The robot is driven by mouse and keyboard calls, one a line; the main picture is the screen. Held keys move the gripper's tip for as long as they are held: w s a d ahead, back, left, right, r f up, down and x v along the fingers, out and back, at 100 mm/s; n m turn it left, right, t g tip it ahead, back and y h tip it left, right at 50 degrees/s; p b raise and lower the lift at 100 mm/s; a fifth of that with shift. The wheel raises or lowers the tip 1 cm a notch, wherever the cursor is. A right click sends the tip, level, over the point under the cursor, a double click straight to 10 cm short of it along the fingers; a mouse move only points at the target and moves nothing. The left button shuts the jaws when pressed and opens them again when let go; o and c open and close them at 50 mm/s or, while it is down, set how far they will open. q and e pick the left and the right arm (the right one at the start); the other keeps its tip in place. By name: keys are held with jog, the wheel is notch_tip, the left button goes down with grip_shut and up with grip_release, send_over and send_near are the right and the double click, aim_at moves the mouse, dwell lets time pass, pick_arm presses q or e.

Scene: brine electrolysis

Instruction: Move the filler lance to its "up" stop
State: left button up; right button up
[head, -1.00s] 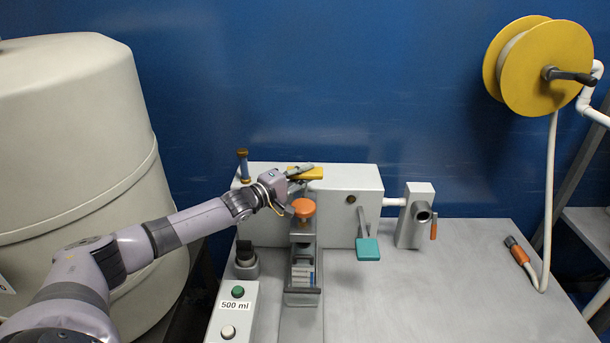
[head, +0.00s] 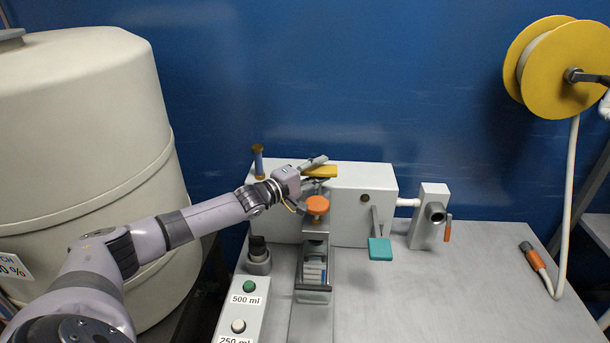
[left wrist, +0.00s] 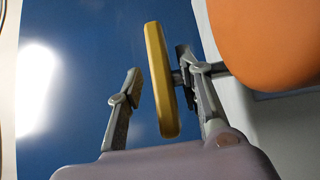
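A yellow bar-shaped handle (head: 322,171) sits at the top front of the grey box-shaped filler unit (head: 365,180). I cannot make out for certain which part is the filler lance. My left gripper (head: 316,172) is at the yellow handle. In the left wrist view the handle (left wrist: 160,80) stands between the two open fingers of the left gripper (left wrist: 163,92). A gap shows between it and the left finger; it is close to the right finger. An orange round knob (head: 317,205) is just below the gripper and looms at upper right in the wrist view (left wrist: 270,40). My right gripper is not in view.
A teal paddle lever (head: 380,249) hangs on the unit's front. A grey valve block (head: 430,215) stands right of it. A button box (head: 243,305) is in front. A large cream tank (head: 90,150) is at left, a yellow hose reel (head: 560,70) at right. The bench's right side is mostly clear.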

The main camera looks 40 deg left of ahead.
pick_arm(q)
jog(key=v, duration=1.1)
jog(key=shift+s+a, duration=0.2)
jog(key=shift+s, duration=0.15)
dwell(0.5)
